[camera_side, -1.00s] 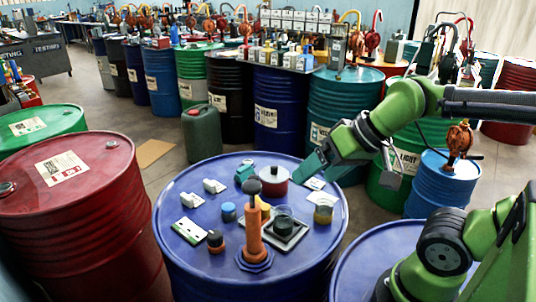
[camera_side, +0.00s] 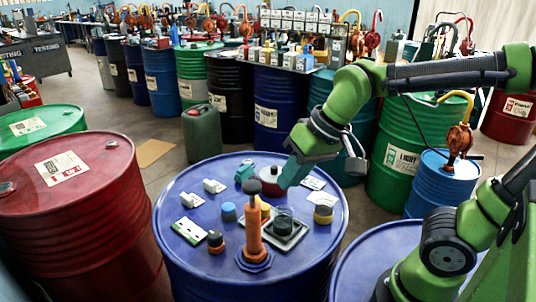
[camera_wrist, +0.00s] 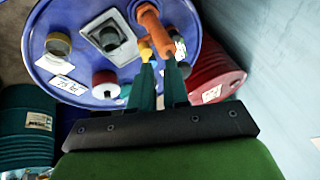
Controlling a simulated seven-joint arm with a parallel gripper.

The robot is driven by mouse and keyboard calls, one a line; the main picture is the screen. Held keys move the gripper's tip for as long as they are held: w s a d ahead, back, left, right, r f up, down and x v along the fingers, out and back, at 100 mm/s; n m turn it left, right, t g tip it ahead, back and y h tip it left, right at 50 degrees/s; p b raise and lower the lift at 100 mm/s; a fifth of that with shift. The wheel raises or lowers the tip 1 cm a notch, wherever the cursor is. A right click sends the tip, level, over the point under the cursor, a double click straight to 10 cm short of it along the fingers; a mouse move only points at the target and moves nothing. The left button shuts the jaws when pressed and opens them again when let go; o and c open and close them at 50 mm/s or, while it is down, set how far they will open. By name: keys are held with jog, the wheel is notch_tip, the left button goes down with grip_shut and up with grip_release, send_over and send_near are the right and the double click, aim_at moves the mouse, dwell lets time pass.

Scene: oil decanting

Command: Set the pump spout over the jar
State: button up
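An orange hand pump (camera_side: 253,232) with a dark knob stands upright on the blue drum (camera_side: 185,245). Its yellow spout (camera_side: 265,209) shows behind the column and in the wrist view (camera_wrist: 146,52). A dark glass jar (camera_side: 284,217) stands on a grey tray just right of the pump; it also shows in the wrist view (camera_wrist: 110,38). In the wrist view the spout lies beside the jar, not over it. My gripper (camera_side: 284,186) is above the drum's far side, behind the jar. In the wrist view its teal fingers (camera_wrist: 158,64) are apart and seem empty, close to the spout in the picture.
A red pot (camera_side: 271,182) with a dark top lies partly behind my fingers. A yellow-banded dark container (camera_side: 323,214) stands right of the tray. Small blocks, a blue cap (camera_side: 228,211) and an orange-black container (camera_side: 215,241) fill the drum's left side.

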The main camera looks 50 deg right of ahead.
jog(key=w+a+m+g+h, duration=0.1)
jog(key=w+a, duration=0.1)
jog(key=w, duration=0.1)
jog(key=w+a+m+g+h, duration=0.1)
jog(key=w+a+m, duration=0.1)
jog(key=w, duration=0.1)
jog(key=w+a+m+g+h, duration=0.1)
jog(key=w+a, duration=0.1)
jog(key=w, duration=0.1)
jog(key=shift+r, duration=0.2)
grip_shut()
jog(key=w+r+m+h, duration=0.1)
jog(key=m, duration=0.2)
jog(key=w+r+m+g, duration=0.1)
jog(key=m, duration=0.2)
jog(key=r+m+h, duration=0.1)
jog(key=m, duration=0.2)
jog(key=shift+w+a+r+h, duration=0.1)
jog(key=shift+w+a+h, duration=0.2)
jog(key=shift+w, duration=0.1)
jog(key=w+d+f, duration=0.1)
jog(key=d+f, duration=0.6)
jog(key=f, duration=0.3)
jog(key=shift+w+f, duration=0.15)
